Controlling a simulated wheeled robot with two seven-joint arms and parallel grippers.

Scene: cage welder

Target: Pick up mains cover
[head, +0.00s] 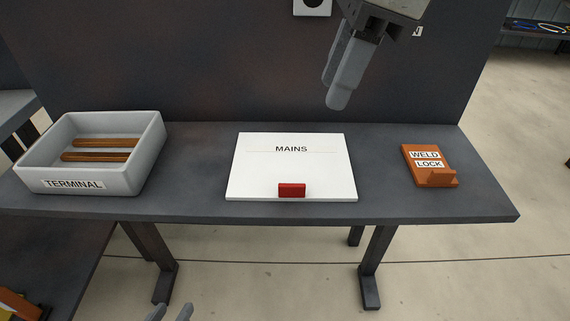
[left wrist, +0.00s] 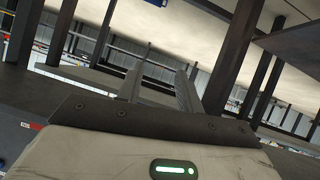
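The mains cover (head: 291,170) is a flat white panel labelled MAINS with a red block handle (head: 291,190) at its front edge. It lies on the dark table in the middle of the head view. My right gripper (head: 333,92) hangs above and behind the cover, to the right of its middle, and touches nothing. Its fingers overlap in this view, so its opening is unclear. My left gripper (head: 171,312) shows only its fingertips at the bottom edge, in front of and below the table. In the left wrist view its two fingers (left wrist: 158,90) are apart with nothing between them.
A grey TERMINAL tray (head: 95,182) with two copper-coloured bars stands at the table's left. An orange WELD LOCK block (head: 428,165) stands at the right. A dark upright panel (head: 200,60) rises behind the table (head: 385,205). Bare tabletop lies between these things.

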